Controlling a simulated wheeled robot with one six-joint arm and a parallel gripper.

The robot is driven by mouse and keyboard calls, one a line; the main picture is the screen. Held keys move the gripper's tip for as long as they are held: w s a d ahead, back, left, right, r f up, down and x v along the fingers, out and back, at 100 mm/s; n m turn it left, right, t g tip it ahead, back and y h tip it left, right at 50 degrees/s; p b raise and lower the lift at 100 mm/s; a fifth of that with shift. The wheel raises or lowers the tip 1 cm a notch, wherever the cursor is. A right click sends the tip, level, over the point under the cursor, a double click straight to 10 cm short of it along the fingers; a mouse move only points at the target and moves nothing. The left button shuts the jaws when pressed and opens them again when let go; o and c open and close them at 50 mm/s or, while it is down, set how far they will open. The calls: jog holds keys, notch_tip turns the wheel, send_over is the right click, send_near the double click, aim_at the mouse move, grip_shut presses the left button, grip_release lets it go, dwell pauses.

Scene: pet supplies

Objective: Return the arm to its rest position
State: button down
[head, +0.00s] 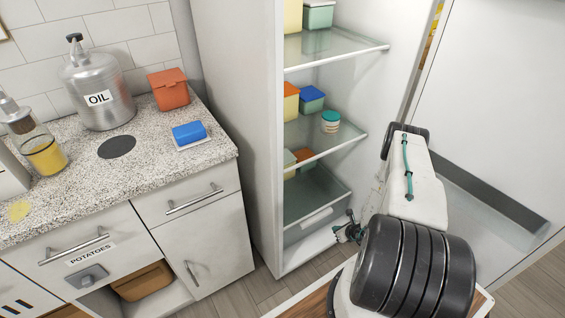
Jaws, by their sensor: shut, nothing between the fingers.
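My arm stands at the right of the head view, with a large black ribbed joint in front and a white link behind it. My gripper (347,231) shows small and partly hidden at the left of the black joint, in front of the lower part of the open fridge (240,130). It is shut and holds nothing that I can see. The fingertips are too small and covered to make out in detail.
The fridge door (500,100) stands open at the right, close to my arm. Glass shelves (335,48) hold several tubs and boxes. The granite counter (70,205) at the left carries an oil canister (97,85), a red box (169,90) and a blue item (188,131).

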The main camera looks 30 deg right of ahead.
jog(key=shift+w, duration=0.1)
jog(key=a+r+n+y, duration=0.2)
jog(key=a+y, duration=0.1)
jog(key=a, duration=0.3)
jog(key=w+a+r+n+g+y, duration=0.15)
jog(key=a+r+n+y, duration=0.35)
jog(key=r, duration=0.8)
jog(key=w+a+r+n+g, duration=0.1)
jog(key=a+r+n+g, duration=0.4)
jog(key=r, duration=0.9)
jog(key=w+a+r+n+g+y, duration=0.1)
jog(key=a+r+n+y, duration=0.2)
jog(key=r+n, duration=0.7)
jog(key=s+a+r+n+h, duration=0.3)
jog(key=s+r, duration=0.4)
jog(key=r, duration=0.5)
jog(key=s+a+r+n+h, duration=0.4)
jog(key=s+a+r+n, duration=0.2)
jog(key=r, duration=0.6)
jog(key=s+a+r+n+h, duration=0.4)
jog(key=s+a+r+n, duration=0.1)
jog(key=s+r, duration=0.5)
notch_tip(320, 180, up, 2)
jog(key=shift+r, duration=0.1)
